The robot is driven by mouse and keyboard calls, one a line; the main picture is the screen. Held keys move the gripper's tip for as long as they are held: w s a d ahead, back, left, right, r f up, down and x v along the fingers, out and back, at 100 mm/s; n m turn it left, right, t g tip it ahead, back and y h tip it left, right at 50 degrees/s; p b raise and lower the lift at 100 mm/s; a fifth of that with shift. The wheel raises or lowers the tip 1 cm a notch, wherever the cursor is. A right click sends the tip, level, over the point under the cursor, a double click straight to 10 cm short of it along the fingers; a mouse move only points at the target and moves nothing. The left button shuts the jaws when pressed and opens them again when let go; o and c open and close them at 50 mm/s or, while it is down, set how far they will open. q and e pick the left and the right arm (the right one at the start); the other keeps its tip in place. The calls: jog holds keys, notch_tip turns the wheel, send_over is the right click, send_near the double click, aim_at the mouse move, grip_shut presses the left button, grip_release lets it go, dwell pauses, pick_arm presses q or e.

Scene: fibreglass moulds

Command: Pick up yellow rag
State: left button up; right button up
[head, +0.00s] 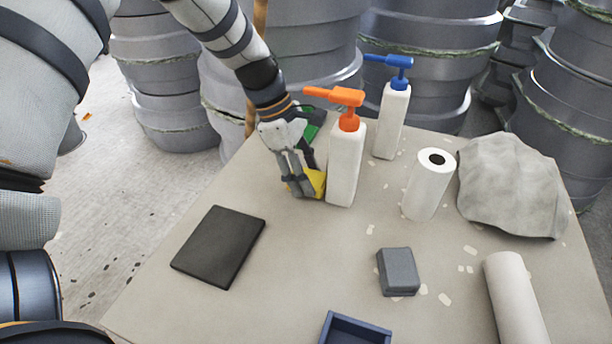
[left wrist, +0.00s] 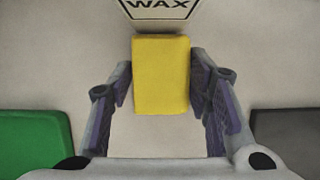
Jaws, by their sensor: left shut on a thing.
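The yellow rag (head: 318,182) is a small folded block on the table, at the foot of the white bottle with the orange pump (head: 346,160). My left gripper (head: 304,187) reaches down at it from the far left side and hides part of it. In the left wrist view the rag (left wrist: 161,75) lies between the two fingers, which are shut on it. The bottle's label with the word WAX (left wrist: 158,6) shows just beyond the rag. Whether the rag is clear of the table I cannot tell. My right gripper is not in view.
A green item (head: 314,124) stands behind my left gripper. A blue-pump bottle (head: 391,118), paper roll (head: 429,184) and grey crumpled cloth (head: 513,185) are to the right. A black flat pad (head: 219,246), grey block (head: 398,271), blue tray (head: 354,330) and white roll (head: 515,298) lie nearer.

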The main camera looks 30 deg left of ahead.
pick_arm(q)
jog(key=s+a, duration=0.1)
jog(key=a, duration=0.4)
jog(key=s+a, duration=0.1)
jog(key=a, duration=0.5)
jog(key=s+a, duration=0.2)
jog(key=a, duration=0.3)
jog(key=shift+a+r, duration=0.25)
jog(key=shift+a, duration=0.1)
jog(key=s+a+b, duration=0.3)
jog(key=a+b, duration=0.1)
jog(key=a, duration=1)
jog(key=shift+s+a+r, duration=0.15)
jog(key=shift+s+a, duration=0.05)
jog(key=shift+s, duration=0.05)
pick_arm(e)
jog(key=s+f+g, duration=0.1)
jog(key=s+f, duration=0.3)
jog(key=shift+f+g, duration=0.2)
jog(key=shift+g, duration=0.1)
